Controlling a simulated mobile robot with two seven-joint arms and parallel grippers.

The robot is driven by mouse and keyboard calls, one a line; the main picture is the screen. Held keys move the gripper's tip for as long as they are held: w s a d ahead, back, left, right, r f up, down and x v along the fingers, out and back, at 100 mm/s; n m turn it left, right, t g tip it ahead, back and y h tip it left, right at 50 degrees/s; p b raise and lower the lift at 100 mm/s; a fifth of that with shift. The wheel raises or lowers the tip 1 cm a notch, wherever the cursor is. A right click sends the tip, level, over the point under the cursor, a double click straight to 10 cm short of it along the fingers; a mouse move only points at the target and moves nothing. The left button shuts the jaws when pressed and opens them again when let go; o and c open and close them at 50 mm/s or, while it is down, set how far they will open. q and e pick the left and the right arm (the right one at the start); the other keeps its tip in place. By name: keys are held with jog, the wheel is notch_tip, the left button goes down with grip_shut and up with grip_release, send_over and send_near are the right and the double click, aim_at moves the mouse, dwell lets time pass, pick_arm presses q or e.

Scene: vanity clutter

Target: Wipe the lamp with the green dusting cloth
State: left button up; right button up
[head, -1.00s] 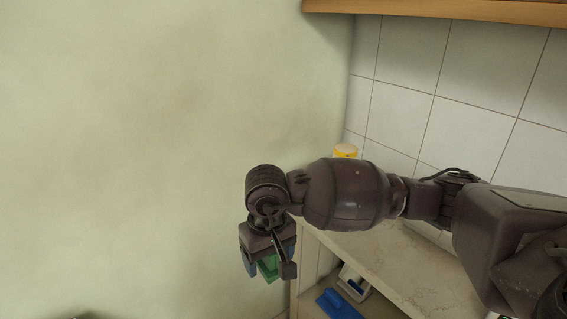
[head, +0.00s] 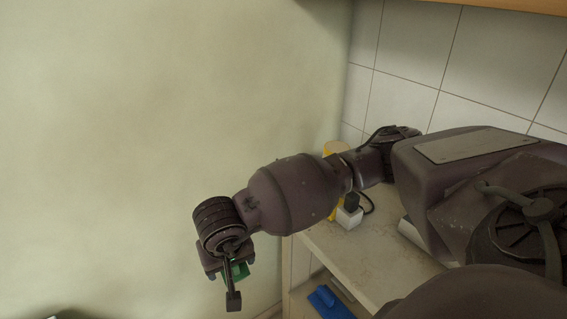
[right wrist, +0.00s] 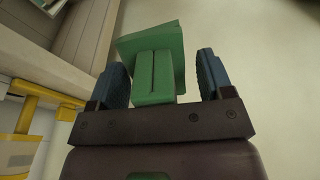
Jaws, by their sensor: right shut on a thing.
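The green dusting cloth (right wrist: 168,45) is between the two blue finger pads of my right gripper (right wrist: 162,75) in the right wrist view. The gripper is shut on it. In the head view my right gripper (head: 228,276) hangs in front of the plain pale wall, left of the counter, and only a small part of the cloth (head: 239,270) shows below the wrist. No lamp can be made out in either view. My left gripper is not in view.
A pale counter (head: 372,258) stands by the tiled wall. On it are a yellow object (head: 334,149), partly hidden by my arm, and a small white and black item (head: 348,214). A blue object (head: 328,302) lies lower down. The right wrist view shows a yellow frame (right wrist: 40,91).

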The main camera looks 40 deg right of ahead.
jog(key=shift+s+d+m+t+h+p, duration=0.2)
jog(key=shift+m+t+h+p, duration=0.4)
jog(key=shift+m, duration=0.3)
jog(key=shift+s+d+f+m+t+h+p, duration=0.1)
jog(key=shift+d+m+t+h+p, duration=0.15)
jog(key=shift+m+h, duration=0.3)
jog(key=shift+d+f+m+t+h+p, duration=0.15)
jog(key=shift+d+m+h+p, duration=0.1)
jog(key=shift+m+h, duration=0.3)
jog(key=w+d+r+m+g+h+p, duration=0.2)
jog(key=w+d+r+m+g+h, duration=0.1)
jog(key=d, duration=0.9)
jog(key=w+d+r+m+g+h+p, duration=0.2)
jog(key=d+r+m+h, duration=0.4)
jog(key=d, duration=0.6)
jog(key=w+r+g+h, duration=0.1)
jog(key=r+h, duration=0.1)
jog(key=shift+h+p, duration=0.3)
jog(key=shift+h, duration=0.1)
jog(key=shift+w, duration=0.1)
jog(key=shift+d+f, duration=0.1)
jog(key=shift+d, duration=0.35)
